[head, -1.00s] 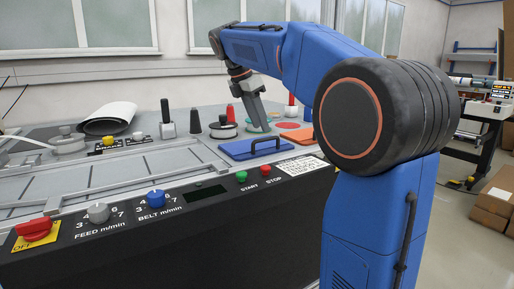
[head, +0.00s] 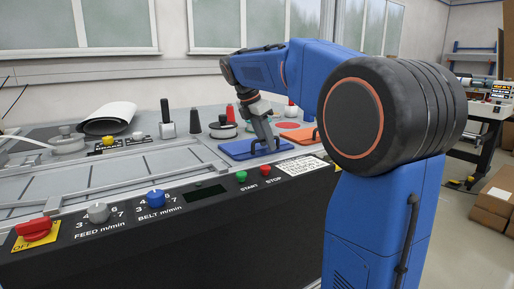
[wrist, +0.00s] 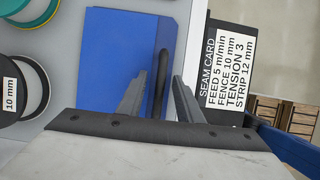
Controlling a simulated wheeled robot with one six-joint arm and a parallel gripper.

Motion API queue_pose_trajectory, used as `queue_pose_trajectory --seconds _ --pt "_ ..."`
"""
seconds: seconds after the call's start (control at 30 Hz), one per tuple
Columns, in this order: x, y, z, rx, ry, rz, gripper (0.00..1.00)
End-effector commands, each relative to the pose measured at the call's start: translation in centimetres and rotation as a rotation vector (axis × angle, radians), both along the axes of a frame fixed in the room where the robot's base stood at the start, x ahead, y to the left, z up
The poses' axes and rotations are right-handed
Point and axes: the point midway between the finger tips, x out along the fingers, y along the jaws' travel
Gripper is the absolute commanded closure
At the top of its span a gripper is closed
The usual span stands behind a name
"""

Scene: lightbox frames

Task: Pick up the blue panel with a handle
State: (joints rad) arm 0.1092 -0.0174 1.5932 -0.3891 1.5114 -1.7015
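The blue panel (head: 233,151) lies flat on the machine top in the head view. It also fills the upper middle of the wrist view (wrist: 112,60). Its dark handle (wrist: 162,70) stands up near the panel's right side in the wrist view. My gripper (wrist: 160,82) is open there, with one grey finger on each side of the handle. I see a gap between the handle and each finger. In the head view my gripper (head: 273,144) points down at the panel and partly hides the handle.
An orange panel (head: 297,137) lies just right of the blue one. A white seam card (wrist: 229,65) is beside the blue panel. Spools (wrist: 28,85) stand on its other side. Start and stop buttons (head: 241,176) sit on the machine's front edge.

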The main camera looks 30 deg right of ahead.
Motion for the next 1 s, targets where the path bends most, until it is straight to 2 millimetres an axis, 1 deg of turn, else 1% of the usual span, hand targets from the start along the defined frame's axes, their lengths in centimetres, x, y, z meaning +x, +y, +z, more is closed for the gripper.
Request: queue_pose_trajectory --seconds 0.03,0.13,0.17,0.47,0.57,0.67,1.0 --pt "0.0 0.0 0.0 0.000 0.000 0.000 0.72" --pt "0.0 0.0 0.0 0.000 0.000 0.000 0.96" --pt "0.0 0.0 0.0 0.000 0.000 0.000 1.00" --pt "0.0 0.0 0.1 0.000 -0.001 0.000 1.00" --pt "0.0 0.0 0.6 0.000 -0.001 -0.001 1.00" --pt "0.1 0.0 1.8 -0.001 -0.003 0.000 1.00" --pt "0.1 0.0 7.8 -0.001 -0.004 -0.001 1.00"
